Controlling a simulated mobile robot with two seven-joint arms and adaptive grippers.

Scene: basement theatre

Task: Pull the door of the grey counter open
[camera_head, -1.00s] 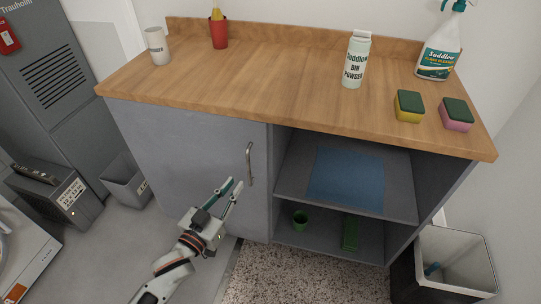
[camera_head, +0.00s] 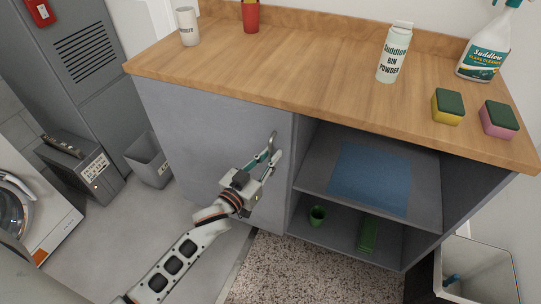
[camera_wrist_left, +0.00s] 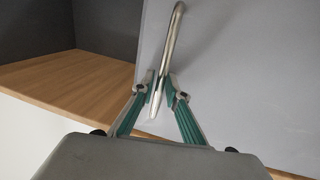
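The grey counter (camera_head: 215,135) has a wooden top and a flat grey door on its left half. The door looks shut in the head view. A curved metal handle (camera_head: 273,138) stands upright near the door's right edge. My left gripper (camera_head: 268,158) is at this handle, with green-lined fingers. In the left wrist view the handle (camera_wrist_left: 174,38) passes between the two fingertips (camera_wrist_left: 162,87), with narrow gaps showing beside it. The fingers look open around it; any contact is hard to see. My right gripper is in neither view.
A grey bin (camera_head: 148,160) and a labelled case (camera_head: 85,172) stand left. Bare floor (camera_head: 195,220) lies before the door.

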